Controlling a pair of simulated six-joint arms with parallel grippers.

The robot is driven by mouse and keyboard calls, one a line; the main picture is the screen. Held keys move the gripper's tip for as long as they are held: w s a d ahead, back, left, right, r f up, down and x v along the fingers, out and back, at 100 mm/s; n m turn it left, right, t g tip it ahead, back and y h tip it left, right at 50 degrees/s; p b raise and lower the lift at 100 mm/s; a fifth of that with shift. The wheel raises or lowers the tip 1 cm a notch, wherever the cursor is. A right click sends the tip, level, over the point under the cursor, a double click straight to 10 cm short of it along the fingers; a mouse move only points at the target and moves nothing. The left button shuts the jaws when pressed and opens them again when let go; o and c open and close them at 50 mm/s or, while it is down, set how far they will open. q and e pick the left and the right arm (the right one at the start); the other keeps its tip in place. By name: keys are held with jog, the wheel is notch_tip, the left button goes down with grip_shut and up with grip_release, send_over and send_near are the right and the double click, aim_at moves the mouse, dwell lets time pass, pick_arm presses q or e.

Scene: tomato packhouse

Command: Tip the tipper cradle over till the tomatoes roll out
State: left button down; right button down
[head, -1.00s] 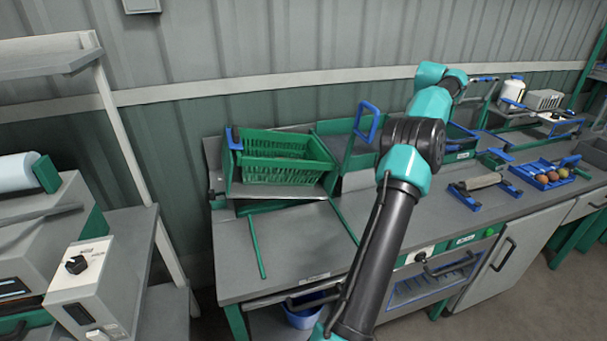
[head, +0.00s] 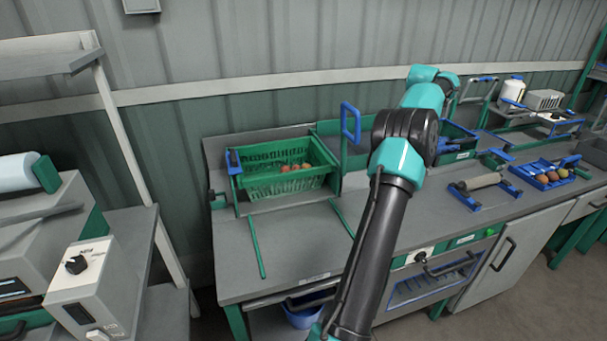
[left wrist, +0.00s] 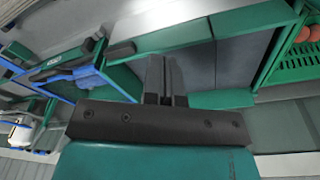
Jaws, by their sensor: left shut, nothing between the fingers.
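A green slatted crate (head: 285,187) sits on the left of the bench with several tomatoes (head: 296,167) inside. It also shows at the right edge of the left wrist view (left wrist: 290,66). What looks like the tipper cradle, a grey tray with green sides (left wrist: 232,60), is beside the crate; no tomatoes show on its visible part. A blue handle (head: 343,123) stands upright at the crate's right, apparently the cradle's. My left gripper (left wrist: 163,66) is shut and empty, over the cradle area; my arm hides it in the head view. My right gripper is out of view.
A grey-and-blue roller stand (head: 482,181) and a blue tray of fruit (head: 540,182) lie to the right. A white jug (head: 512,90) stands behind. Two green rails (head: 256,247) lie on the bench front, with clear room between them.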

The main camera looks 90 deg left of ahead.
pick_arm(q)
jog(key=s+d+r, duration=0.2)
jog(key=s+r, duration=0.4)
jog(key=s, duration=0.3)
jog(key=s+d+r, duration=0.2)
jog(key=s+r, duration=0.4)
jog(key=s, duration=0.4)
jog(key=shift+s+d+r, duration=0.15)
jog(key=shift+d+r, duration=0.05)
jog(key=shift+d, duration=0.2)
dwell(2.9)
dwell(1.2)
notch_tip(320, 180, up, 9)
dwell(0.9)
